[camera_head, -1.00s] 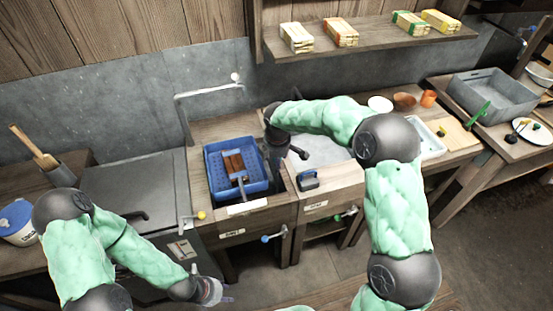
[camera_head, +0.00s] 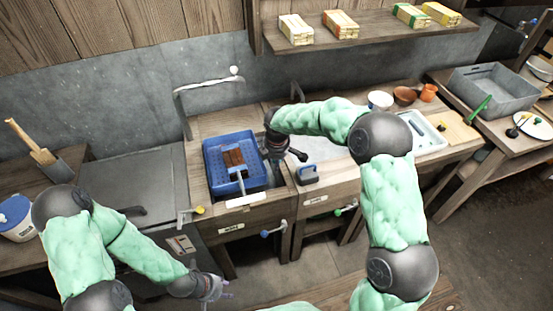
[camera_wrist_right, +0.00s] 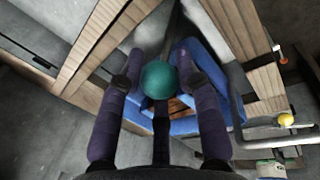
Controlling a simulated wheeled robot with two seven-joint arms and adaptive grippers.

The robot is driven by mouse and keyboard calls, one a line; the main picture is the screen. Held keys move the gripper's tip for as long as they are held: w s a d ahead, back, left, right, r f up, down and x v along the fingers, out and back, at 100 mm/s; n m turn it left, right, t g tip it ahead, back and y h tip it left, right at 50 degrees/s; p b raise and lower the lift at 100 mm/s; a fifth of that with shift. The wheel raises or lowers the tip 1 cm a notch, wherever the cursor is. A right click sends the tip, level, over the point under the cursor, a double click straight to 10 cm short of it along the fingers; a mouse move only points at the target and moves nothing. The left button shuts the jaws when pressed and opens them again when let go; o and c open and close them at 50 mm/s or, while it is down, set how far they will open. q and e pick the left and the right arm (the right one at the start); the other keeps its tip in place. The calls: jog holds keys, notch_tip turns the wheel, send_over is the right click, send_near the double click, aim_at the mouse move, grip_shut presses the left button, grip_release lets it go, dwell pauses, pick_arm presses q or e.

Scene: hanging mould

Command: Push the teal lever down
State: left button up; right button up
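The teal lever shows as a round teal knob (camera_wrist_right: 159,80) in the right wrist view; its arm is hidden behind it. My right gripper (camera_wrist_right: 157,88) has its dark fingers spread around the knob, with gaps visible at both sides; whether the finger behind touches it I cannot tell. In the head view my right gripper (camera_head: 276,152) points down at the right side of the blue tray, and I cannot make out the teal knob there. My left gripper (camera_head: 222,290) is low at the left, away from the counter, with its fingers apart and empty.
The blue tray (camera_head: 212,178) holds a brown mould with a handle. A white-knobbed lever (camera_head: 235,71) stands at the back wall. Yellow (camera_head: 200,210), blue (camera_head: 265,233) and green (camera_head: 338,211) knobs stick out along the counter front.

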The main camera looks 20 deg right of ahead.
jog(key=o, duration=0.3)
jog(key=shift+s+a+f, duration=0.15)
jog(key=shift+f, duration=0.25)
jog(key=shift+r, duration=0.1)
jog(key=shift+r, duration=0.15)
jog(key=shift+r, duration=0.25)
jog(key=v, duration=1.1)
jog(key=shift+r, duration=0.15)
